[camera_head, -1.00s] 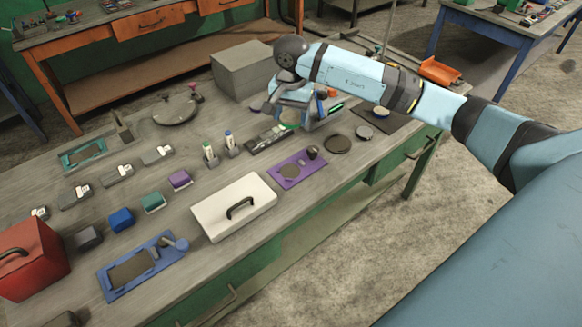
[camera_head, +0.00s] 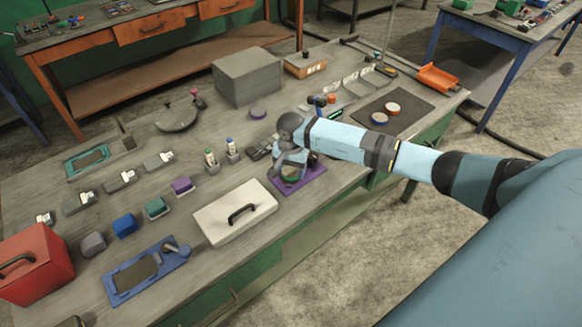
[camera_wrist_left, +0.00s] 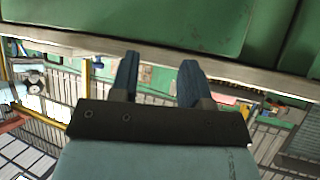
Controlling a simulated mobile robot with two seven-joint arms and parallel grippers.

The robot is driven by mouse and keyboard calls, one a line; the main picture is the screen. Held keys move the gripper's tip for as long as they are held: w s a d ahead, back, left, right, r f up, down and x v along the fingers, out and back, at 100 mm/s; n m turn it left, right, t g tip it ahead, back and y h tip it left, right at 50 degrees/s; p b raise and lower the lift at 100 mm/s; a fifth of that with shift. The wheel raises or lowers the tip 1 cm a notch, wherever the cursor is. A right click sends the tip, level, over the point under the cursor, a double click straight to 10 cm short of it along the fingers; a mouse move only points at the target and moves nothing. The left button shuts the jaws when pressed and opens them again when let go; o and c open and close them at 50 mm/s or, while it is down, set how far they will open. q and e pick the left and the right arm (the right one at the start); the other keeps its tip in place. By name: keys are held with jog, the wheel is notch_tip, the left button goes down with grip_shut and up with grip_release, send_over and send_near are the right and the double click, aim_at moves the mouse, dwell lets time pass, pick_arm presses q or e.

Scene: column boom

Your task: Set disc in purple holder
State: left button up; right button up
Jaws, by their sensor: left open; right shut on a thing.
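The purple holder (camera_head: 313,184) is a flat plate near the front edge of the bench, right of the white case. My right gripper (camera_head: 290,172) is above it, shut on a disc (camera_head: 291,179) of which a little green shows between the fingers. The gripper hides much of the holder, including its round recess. I cannot tell whether the disc touches the holder. My left gripper (camera_wrist_left: 158,80) shows only in the left wrist view, with its two dark fingers apart and nothing between them.
A white case (camera_head: 222,218) stands left of the holder. A blue holder (camera_head: 118,285) and a red box (camera_head: 32,265) are farther left. Two discs lie on a dark mat (camera_head: 412,115) at the right. A grey box (camera_head: 247,78) stands at the back.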

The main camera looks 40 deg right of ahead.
jog(key=shift+f, duration=0.2)
jog(key=shift+f+b, duration=0.5)
jog(key=shift+b, duration=0.25)
jog(key=o, duration=1.2)
jog(key=shift+o, duration=0.2)
